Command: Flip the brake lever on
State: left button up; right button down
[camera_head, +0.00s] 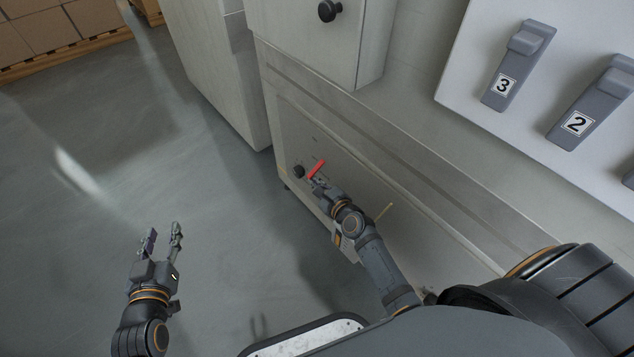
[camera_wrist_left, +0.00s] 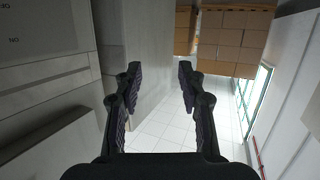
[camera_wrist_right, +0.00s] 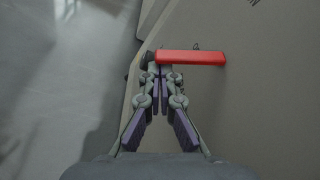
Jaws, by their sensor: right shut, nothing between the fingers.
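The brake lever is a red bar (camera_head: 317,169) low on the front panel of the pale cabinet, next to a round black knob (camera_head: 299,172). In the right wrist view the red bar (camera_wrist_right: 190,57) lies across the picture just beyond my fingertips, mostly to their right. My right gripper (camera_head: 317,184) is shut and empty, with its tips at or very near the bar; I cannot tell whether they touch. It also shows in the right wrist view (camera_wrist_right: 158,72). My left gripper (camera_head: 163,236) is open and empty over the floor, away from the lever.
The cabinet panel (camera_head: 400,215) runs along my right arm. A white board (camera_head: 470,75) with numbered grey switches stands at the upper right. A drawer with a black knob (camera_head: 329,10) is above. Cardboard boxes (camera_head: 40,28) stand far left. The floor at left is clear.

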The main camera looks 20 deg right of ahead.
pick_arm(q)
jog(key=shift+s+f, duration=0.1)
jog(key=shift+f, duration=0.15)
